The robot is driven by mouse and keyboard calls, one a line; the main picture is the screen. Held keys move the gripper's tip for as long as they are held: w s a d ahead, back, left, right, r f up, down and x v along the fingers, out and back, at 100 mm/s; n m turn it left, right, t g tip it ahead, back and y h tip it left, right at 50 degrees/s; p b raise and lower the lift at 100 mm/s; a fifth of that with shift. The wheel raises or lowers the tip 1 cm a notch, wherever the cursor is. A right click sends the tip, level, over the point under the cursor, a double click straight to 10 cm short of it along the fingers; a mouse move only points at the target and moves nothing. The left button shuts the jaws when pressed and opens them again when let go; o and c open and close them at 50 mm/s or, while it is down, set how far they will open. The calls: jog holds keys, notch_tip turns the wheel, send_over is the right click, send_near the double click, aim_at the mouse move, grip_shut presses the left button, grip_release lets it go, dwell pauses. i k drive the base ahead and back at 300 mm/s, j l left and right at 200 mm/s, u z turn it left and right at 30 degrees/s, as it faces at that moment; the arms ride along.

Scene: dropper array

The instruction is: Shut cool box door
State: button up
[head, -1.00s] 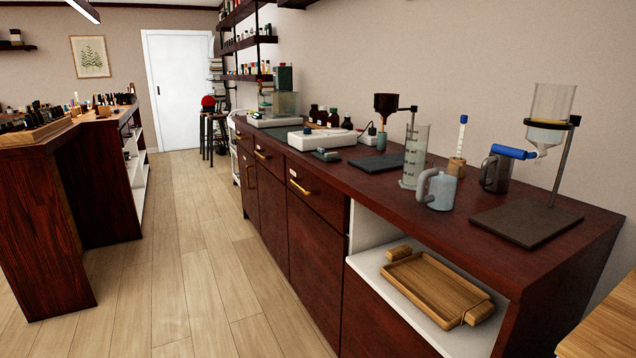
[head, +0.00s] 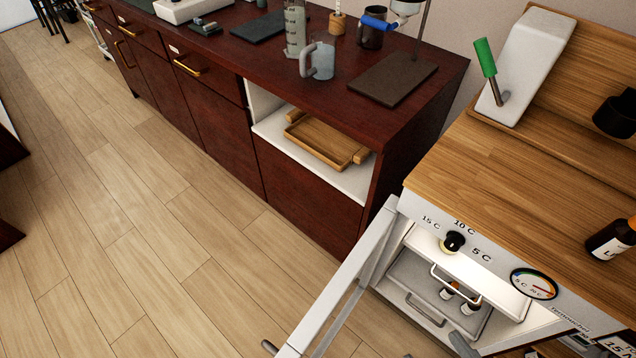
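The cool box (head: 415,208) is at the lower right, under a wooden top. Its white door (head: 345,280) stands open, swung out to the left, and is seen nearly edge-on. A grey handle (head: 270,346) shows by the door's lower end, at the bottom edge of the picture. Inside the lit box are a pull-out tray with a handle (head: 428,308) and small brown bottles (head: 447,291). A dial knob (head: 453,242) and a round gauge (head: 534,284) are on the front. The box's lower part is cut off. I cannot make out my gripper in the head view.
A dark red counter (head: 240,60) with a wooden tray (head: 322,142) in its open shelf stands just behind the door. The wooden top (head: 480,165) carries a white device with a green lever (head: 485,57) and a brown bottle (head: 608,240). The floor (head: 150,220) to the left is clear.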

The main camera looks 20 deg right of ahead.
aim_at(313, 335)
jog(key=j+z, duration=0.15)
jog(key=z, duration=0.25)
jog(key=j+z, duration=0.15)
jog(key=z, duration=0.25)
jog(key=j+z, duration=0.2)
jog(key=j, duration=0.25)
jog(key=k+j+z, duration=0.2)
jog(key=j, duration=0.25)
jog(key=k+j+z, duration=0.15)
jog(key=j, duration=0.3)
jog(key=k+j+z, duration=0.2)
jog(key=j, duration=0.2)
jog(key=k+j, duration=0.1)
jog(key=j, duration=0.2)
jog(key=k+j, duration=0.1)
jog(key=j, duration=0.5)
jog(key=k+z, duration=0.05)
